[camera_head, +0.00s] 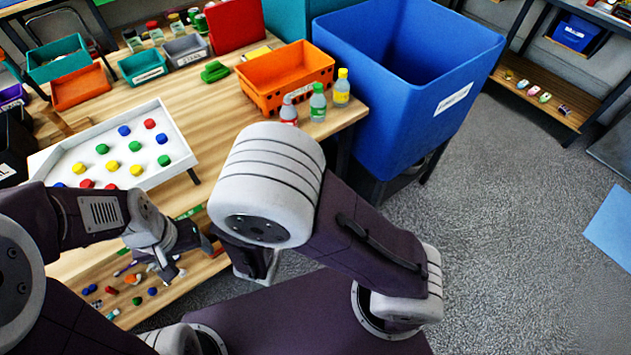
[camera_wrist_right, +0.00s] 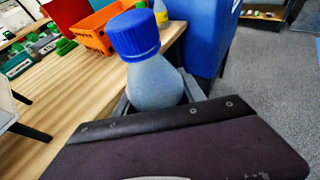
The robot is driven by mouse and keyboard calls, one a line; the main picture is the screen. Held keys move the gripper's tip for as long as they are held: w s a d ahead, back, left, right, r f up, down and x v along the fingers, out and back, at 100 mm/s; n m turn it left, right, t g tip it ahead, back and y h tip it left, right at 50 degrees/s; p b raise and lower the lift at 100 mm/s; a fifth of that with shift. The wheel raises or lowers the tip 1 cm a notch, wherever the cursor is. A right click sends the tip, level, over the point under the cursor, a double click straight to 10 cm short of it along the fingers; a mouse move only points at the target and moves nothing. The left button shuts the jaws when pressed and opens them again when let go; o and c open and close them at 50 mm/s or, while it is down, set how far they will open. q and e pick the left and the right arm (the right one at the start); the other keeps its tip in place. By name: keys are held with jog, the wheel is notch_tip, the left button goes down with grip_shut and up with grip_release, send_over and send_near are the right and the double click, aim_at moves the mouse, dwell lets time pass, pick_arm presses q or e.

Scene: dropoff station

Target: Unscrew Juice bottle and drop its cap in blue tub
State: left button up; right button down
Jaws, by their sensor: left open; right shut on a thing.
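A bottle with a ribbed blue cap (camera_wrist_right: 135,36) and a pale blue-grey body (camera_wrist_right: 153,84) stands upright in my right gripper (camera_wrist_right: 155,100). The right gripper is shut around its lower body. The cap is on the bottle, and no label can be read. In the head view the bottle is hidden behind my right arm. My left gripper (camera_head: 172,265) is open and empty in front of the table, left of the right arm. The large blue tub (camera_head: 385,125) stands past the table's right end, with an open top and a white label.
A white tray (camera_head: 75,152) holds coloured pieces. Small objects lie on the lower shelf (camera_head: 172,290). The right floor is largely clear.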

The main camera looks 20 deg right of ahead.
pick_arm(q)
jog(key=c, duration=0.6)
jog(key=shift+s+m, duration=0.15)
jog(key=shift+m, duration=0.55)
jog(key=shift+c, duration=0.2)
jog(key=w+d+r+m+g, duration=0.1)
jog(key=w+d+r+m, duration=0.2)
jog(key=r+m, duration=0.7)
jog(key=w+d+r+m+g, duration=0.25)
jog(key=w+r+m, duration=0.2)
jog(key=m, duration=0.95)
jog(key=d+r+m+t, duration=0.2)
jog(key=d+r+m, duration=0.7)
jog(key=d+r, duration=0.15)
jog(key=s+d+m, duration=0.2)
jog(key=d+m, duration=0.1)
jog(key=d, duration=0.6)
notch_tip(320, 180, down, 9)
jog(key=shift+a+r, duration=0.1)
